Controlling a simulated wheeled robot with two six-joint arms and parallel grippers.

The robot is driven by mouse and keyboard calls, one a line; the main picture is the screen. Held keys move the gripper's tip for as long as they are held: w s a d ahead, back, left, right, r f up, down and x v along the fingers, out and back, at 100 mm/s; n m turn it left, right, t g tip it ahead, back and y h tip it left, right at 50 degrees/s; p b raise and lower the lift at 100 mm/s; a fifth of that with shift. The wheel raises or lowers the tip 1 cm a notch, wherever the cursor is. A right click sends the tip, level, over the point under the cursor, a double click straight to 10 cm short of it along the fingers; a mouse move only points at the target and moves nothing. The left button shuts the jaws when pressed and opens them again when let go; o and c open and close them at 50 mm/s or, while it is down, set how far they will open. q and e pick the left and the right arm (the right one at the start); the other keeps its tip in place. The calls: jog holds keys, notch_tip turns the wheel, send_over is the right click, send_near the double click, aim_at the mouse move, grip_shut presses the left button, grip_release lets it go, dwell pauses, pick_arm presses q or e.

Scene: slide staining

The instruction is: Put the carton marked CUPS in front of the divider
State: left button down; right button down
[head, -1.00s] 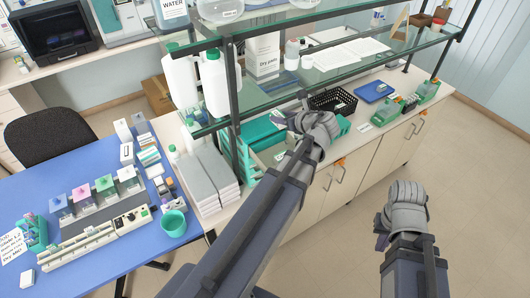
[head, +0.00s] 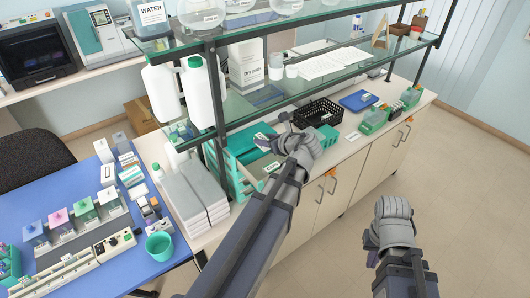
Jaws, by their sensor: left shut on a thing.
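Small white labels (head: 271,168) show at the compartment, too small to read. I cannot read the word CUPS on anything or pick out the divider for certain. My right gripper (head: 393,208) is over open floor at the lower right, away from the counter; its fingertips are not clear.
A black basket (head: 318,113) and a teal block (head: 327,134) stand right of my left gripper. A glass shelf (head: 300,95) with a tall white carton (head: 247,66) overhangs the counter. Stacked grey-white boxes (head: 196,192) stand left. A blue table (head: 95,275) holds staining jars.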

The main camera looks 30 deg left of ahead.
aim_at(265, 149)
pick_arm(q)
jog(key=shift+f+b, duration=1.8)
jog(key=shift+f+b, duration=0.35)
jog(key=shift+c, duration=2.1)
grip_release()
jog(key=shift+r, duration=0.1)
jog(key=shift+r+p, duration=0.25)
jog(key=shift+p, duration=0.1)
jog(key=p+v, duration=0.5)
jog(key=v, duration=0.7)
jog(key=shift+p, duration=0.4)
